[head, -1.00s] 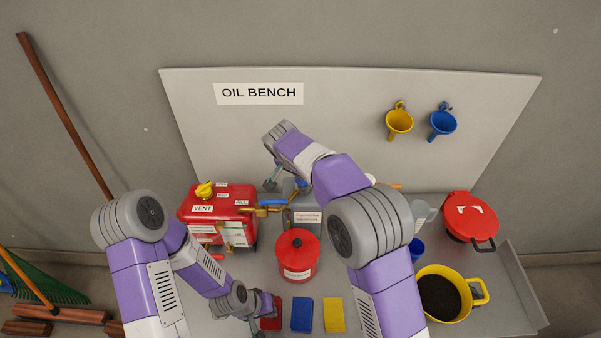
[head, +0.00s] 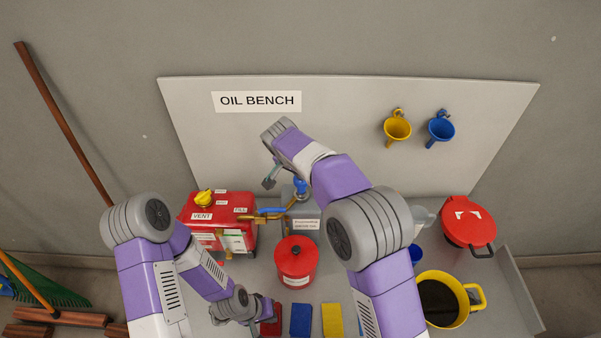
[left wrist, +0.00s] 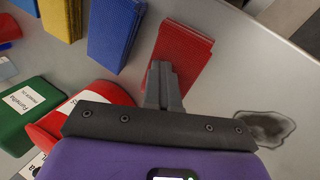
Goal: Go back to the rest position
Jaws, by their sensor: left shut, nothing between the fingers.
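My left gripper (head: 268,316) is low at the front of the bench in the head view, just beside the red pad (head: 270,329). In the left wrist view its fingers (left wrist: 163,88) are together with nothing between them. They overlap the near edge of the red pad (left wrist: 180,55) there; I cannot tell whether they touch it. My right gripper (head: 270,182) hangs near the back panel, left of the blue-handled valve (head: 301,187). Its fingers are too small to tell open from shut.
A red tank (head: 221,215), a red canister (head: 296,262), blue (head: 301,320) and yellow (head: 332,320) pads, a yellow jug (head: 463,290) and a red lidded pan (head: 468,222) stand on the bench. A dark stain (left wrist: 265,128) lies right of my left fingers in the wrist view.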

